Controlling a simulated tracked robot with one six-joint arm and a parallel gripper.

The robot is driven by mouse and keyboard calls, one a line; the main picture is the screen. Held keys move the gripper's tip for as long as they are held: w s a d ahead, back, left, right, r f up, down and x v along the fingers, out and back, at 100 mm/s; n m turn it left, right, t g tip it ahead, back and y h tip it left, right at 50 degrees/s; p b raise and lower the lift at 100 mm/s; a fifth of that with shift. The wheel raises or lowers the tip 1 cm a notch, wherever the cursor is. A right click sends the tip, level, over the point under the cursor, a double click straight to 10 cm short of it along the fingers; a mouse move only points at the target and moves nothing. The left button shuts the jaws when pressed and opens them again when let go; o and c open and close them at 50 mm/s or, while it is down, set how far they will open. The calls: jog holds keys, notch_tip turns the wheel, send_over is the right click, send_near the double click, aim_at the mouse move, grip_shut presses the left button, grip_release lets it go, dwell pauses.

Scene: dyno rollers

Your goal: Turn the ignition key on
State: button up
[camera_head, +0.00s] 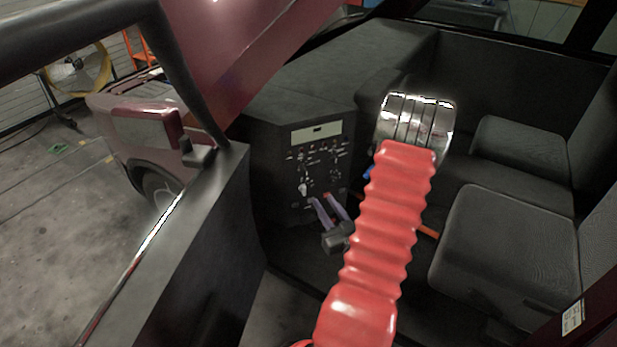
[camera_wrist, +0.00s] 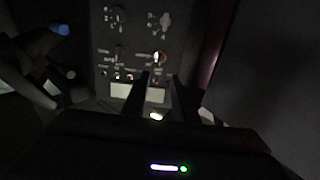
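The dashboard control panel (camera_head: 322,170) is dark, with a pale display near its top and several small knobs and switches. It also shows in the wrist view (camera_wrist: 108,70), where the display (camera_wrist: 138,93) is lower down. A pale knob or key (camera_head: 302,187) sits at the panel's lower left; it seems to be the light shape at the top of the wrist view (camera_wrist: 165,20). I cannot tell for sure which control is the ignition key. My gripper (camera_head: 320,197) is in front of the lower panel. Its two fingers (camera_wrist: 159,77) are apart, with nothing visible gripped.
Grey seats (camera_head: 505,245) stand at the right. The door (camera_head: 190,255) is at the left. A blue-tipped lever (camera_wrist: 60,29) is beside the panel in the wrist view. The cabin is dim and narrow around my arm.

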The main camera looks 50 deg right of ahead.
aim_at(307, 175)
jog(key=x, duration=1.4)
jog(key=shift+c, duration=0.4)
grip_shut()
